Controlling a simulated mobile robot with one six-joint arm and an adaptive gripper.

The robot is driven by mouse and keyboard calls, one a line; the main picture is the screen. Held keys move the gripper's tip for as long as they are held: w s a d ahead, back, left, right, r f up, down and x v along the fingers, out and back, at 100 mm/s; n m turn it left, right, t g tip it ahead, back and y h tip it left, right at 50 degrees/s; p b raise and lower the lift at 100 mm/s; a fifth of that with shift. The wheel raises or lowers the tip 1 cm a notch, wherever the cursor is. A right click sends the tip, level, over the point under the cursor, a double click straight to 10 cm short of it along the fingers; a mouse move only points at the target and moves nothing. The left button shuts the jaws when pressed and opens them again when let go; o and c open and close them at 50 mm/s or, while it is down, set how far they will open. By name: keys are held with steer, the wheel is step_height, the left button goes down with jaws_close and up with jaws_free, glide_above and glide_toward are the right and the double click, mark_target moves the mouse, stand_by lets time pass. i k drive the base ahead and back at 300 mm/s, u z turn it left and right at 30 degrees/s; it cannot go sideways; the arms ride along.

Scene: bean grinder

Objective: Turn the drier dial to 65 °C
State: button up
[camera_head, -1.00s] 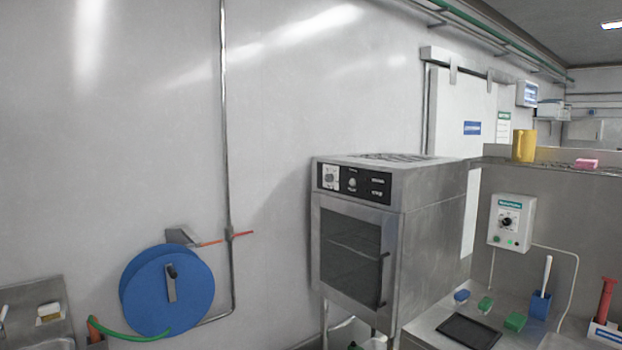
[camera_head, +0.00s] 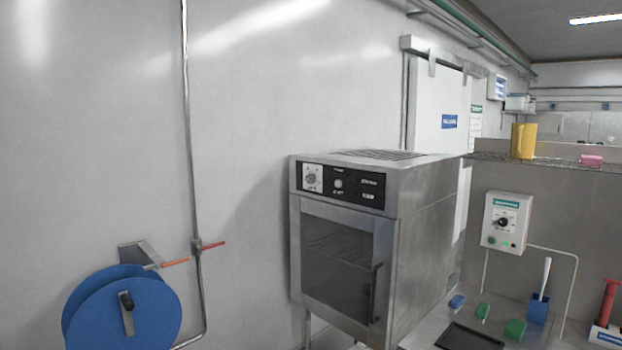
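The drier (camera_head: 345,240) looks like the steel cabinet with a dark glass door and a vertical handle (camera_head: 376,293) in the middle of the head view. A black control panel (camera_head: 361,186) runs along its top front. A dial on a white plate (camera_head: 312,177) sits at the panel's left end, with a smaller round knob (camera_head: 338,183) to its right. The scale and pointer are too small to read. A white wall box (camera_head: 507,222) with a black dial (camera_head: 504,222) hangs farther right. My gripper is not in view.
A blue hose reel (camera_head: 122,310) is on the wall at lower left, near a vertical pipe (camera_head: 190,130) with a red lever. A counter with a black tray (camera_head: 469,338) and green and blue brushes stands right of the cabinet. A shelf (camera_head: 560,162) holds a yellow jug (camera_head: 523,141).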

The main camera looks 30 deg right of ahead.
mark_target(310, 178)
steer(key=z, duration=0.55)
steer(key=i, duration=0.75)
steer(key=z, duration=0.55)
